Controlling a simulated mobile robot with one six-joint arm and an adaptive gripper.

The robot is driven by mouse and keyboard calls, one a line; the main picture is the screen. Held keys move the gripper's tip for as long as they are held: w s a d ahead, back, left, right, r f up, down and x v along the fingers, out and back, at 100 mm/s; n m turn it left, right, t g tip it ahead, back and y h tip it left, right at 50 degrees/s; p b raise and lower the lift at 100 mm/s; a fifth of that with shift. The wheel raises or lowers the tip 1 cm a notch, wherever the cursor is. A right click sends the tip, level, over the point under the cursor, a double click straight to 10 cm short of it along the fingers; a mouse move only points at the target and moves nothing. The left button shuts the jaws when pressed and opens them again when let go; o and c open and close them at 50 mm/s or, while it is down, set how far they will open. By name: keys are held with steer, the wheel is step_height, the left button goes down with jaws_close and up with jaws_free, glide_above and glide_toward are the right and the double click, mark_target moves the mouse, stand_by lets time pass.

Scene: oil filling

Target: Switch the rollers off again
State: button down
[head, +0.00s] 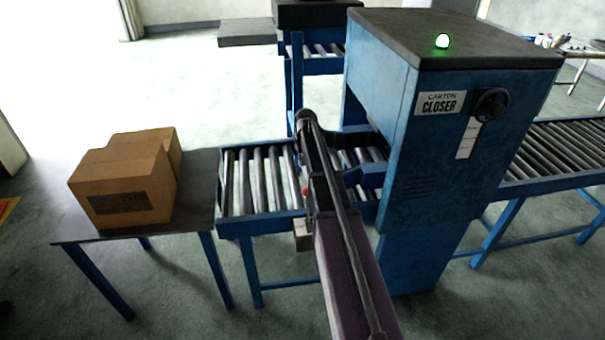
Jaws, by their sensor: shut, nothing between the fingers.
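The roller conveyor (245,182) has grey rollers in a blue frame and runs into the blue carton closer (400,140). A green lamp glows (442,41) on top of the closer. My arm reaches from the bottom of the head view over the conveyor, and its far end is beside the closer's opening. My gripper cannot be made out; the arm hides that area. A small red spot (305,191) shows at the arm's left edge. A small pale box (302,235) is on the conveyor's near side, partly behind the arm. I cannot tell whether either is the roller switch.
Brown cartons (125,185) stand on a dark table (195,195) at the left end of the conveyor. The closer has a black knob (491,104) on its front. Another roller conveyor (565,150) leads off to the right. The floor at front left is clear.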

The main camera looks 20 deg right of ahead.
steer(key=shift+w+f+b, duration=0.5)
steer(key=shift+f+b, duration=4.35)
steer(key=shift+f, duration=0.15)
steer(key=shift+s+a+r+p, duration=0.1)
steer(key=shift+s+r+p, duration=0.1)
steer(key=shift+s, duration=0.45)
steer(key=shift+s+a+r+p, duration=0.15)
steer(key=shift+s+r, duration=0.05)
steer(key=shift+s, duration=0.45)
steer(key=shift+s+a+r+p, duration=0.1)
steer(key=shift+s+r+p, duration=0.1)
steer(key=shift+s, duration=0.45)
steer(key=shift+a, duration=0.2)
